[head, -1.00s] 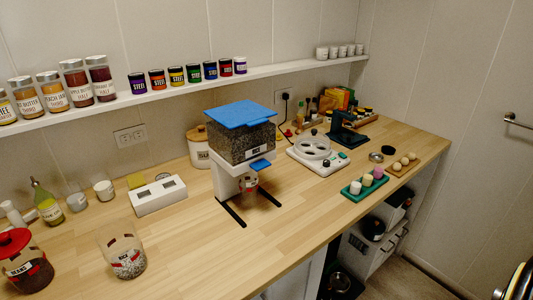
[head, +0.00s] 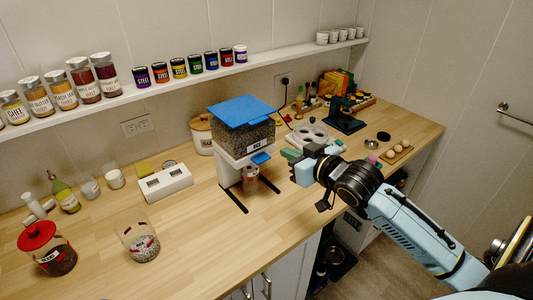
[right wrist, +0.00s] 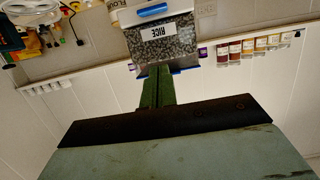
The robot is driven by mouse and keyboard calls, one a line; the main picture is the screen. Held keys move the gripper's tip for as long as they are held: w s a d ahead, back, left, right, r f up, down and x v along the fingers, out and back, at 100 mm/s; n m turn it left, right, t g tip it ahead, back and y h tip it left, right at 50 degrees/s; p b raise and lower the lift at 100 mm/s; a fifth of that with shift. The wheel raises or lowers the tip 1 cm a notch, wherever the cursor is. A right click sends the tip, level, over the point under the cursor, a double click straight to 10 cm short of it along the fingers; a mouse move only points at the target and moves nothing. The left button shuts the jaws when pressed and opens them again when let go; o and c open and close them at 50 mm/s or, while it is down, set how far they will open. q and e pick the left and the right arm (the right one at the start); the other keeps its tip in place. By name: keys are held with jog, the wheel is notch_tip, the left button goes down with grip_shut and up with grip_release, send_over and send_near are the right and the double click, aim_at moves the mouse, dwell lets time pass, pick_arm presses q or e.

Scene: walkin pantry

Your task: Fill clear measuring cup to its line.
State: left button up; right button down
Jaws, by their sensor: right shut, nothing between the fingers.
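The clear measuring cup (head: 250,180) stands under the outlet of the rice dispenser, between its dark feet; it is small, and I cannot make out its line or fill level. The dispenser (head: 230,168) has a blue lid, a clear hopper of speckled grain and a blue lever (head: 261,158). The right wrist view shows the hopper (right wrist: 165,42) upside down with a RICE label, and the blue lever (right wrist: 152,11). My right gripper (head: 290,157) is shut and empty, just right of the dispenser, apart from the lever in the head view. My left gripper is out of view.
A clear jar with some rice (head: 139,240) and a red-lidded jar (head: 46,249) stand at the front left. A white two-slot box (head: 166,184) is left of the dispenser. A white egg cooker (head: 310,135) is behind my right gripper. The counter in front of the dispenser is clear.

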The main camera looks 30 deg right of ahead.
jog(key=shift+d+f, duration=0.1)
jog(key=shift+f, duration=0.05)
send_over(261, 158)
jog(key=s, duration=0.2)
jog(key=shift+s+d+f+p, duration=0.1)
jog(key=shift+d+f+p, duration=0.1)
jog(key=shift+f, duration=0.35)
jog(key=shift+d+f+p, duration=0.1)
jog(key=shift+f+p, duration=0.1)
jog(key=shift+f, duration=0.35)
notch_tip(261, 158, down, 3)
jog(key=shift+r, duration=0.2)
jog(key=shift+f, duration=0.85)
